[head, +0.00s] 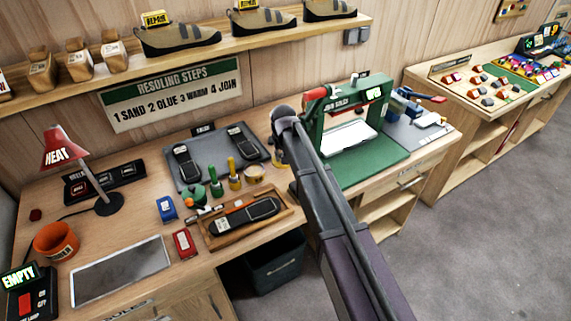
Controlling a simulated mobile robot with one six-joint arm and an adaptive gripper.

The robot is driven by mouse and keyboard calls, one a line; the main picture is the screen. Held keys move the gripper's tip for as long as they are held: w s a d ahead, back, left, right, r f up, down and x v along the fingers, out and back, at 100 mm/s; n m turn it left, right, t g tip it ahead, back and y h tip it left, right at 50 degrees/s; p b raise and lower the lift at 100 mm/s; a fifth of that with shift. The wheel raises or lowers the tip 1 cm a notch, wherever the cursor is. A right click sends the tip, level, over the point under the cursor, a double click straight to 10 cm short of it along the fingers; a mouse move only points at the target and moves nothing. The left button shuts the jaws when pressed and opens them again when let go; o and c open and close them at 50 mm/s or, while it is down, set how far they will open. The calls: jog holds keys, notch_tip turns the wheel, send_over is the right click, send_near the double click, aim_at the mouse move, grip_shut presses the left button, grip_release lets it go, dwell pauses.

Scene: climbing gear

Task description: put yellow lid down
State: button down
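My arm reaches in from the lower right, and its end, my gripper (279,150), points down over the workbench. The gripper is small and partly hidden by my own wrist, so its fingers are not clear. A small patch of yellow (281,164) shows at the gripper's tip. It may be the yellow lid, but I cannot tell whether it is held or lies on the bench. A low yellow pot (253,174) stands left of the gripper, beside a yellow container with an upright handle (234,182).
A wooden tray (284,222) with a dark sole lies in front. A grey mat (197,169) with soles is behind left. A green press (376,150) stands right. A red lamp (62,147), an orange mug (56,241) and a flat grey plate (120,272) occupy the left.

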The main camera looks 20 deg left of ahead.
jog(key=shift+a+f+b, duration=0.1)
jog(key=shift+f+b, duration=1.65)
jog(key=shift+f, duration=0.05)
jog(key=shift+f, duration=0.2)
jog(key=shift+c, duration=2.4)
grip_release()
jog(key=shift+r, duration=0.2)
jog(key=r+p, duration=0.5)
jog(key=s+r+p, duration=0.1)
jog(key=r+p, duration=0.1)
jog(key=shift+d+r, duration=0.25)
